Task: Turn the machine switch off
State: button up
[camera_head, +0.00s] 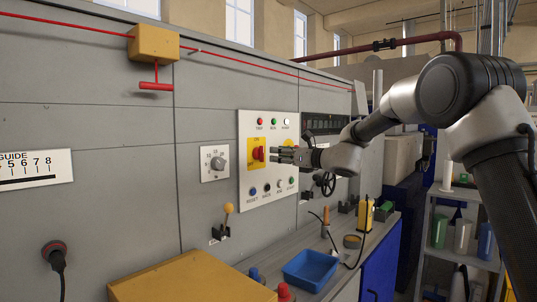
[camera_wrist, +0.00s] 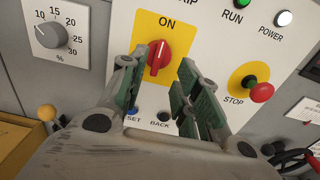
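The machine switch is a red rotary knob (camera_wrist: 158,57) on a yellow plate, with "ON" printed above it in the wrist view. Its white pointer line stands close to upright, tilted slightly, towards ON. In the head view the red knob (camera_head: 258,154) sits on the white control panel (camera_head: 284,202). My gripper (camera_wrist: 158,75) is open, its two green-padded fingers apart on the left and right of the knob's lower part. In the head view my gripper (camera_head: 276,155) is right at the panel. I cannot tell whether the fingers touch the knob. The plate's lower part is partly hidden by the fingers.
A red stop button (camera_wrist: 262,92) sticks out right of the gripper. A percent dial (camera_wrist: 50,35) is on the left. Lamps (camera_wrist: 283,18) are above, small buttons (camera_wrist: 163,116) below. A yellow-knobbed lever (camera_head: 228,208) and a blue tray (camera_head: 310,268) are lower down.

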aim_at(263, 152)
jog(key=x, duration=0.6)
jog(key=shift+w+a, duration=0.15)
jog(key=shift+a, duration=0.15)
jog(key=shift+c, duration=0.4)
grip_shut()
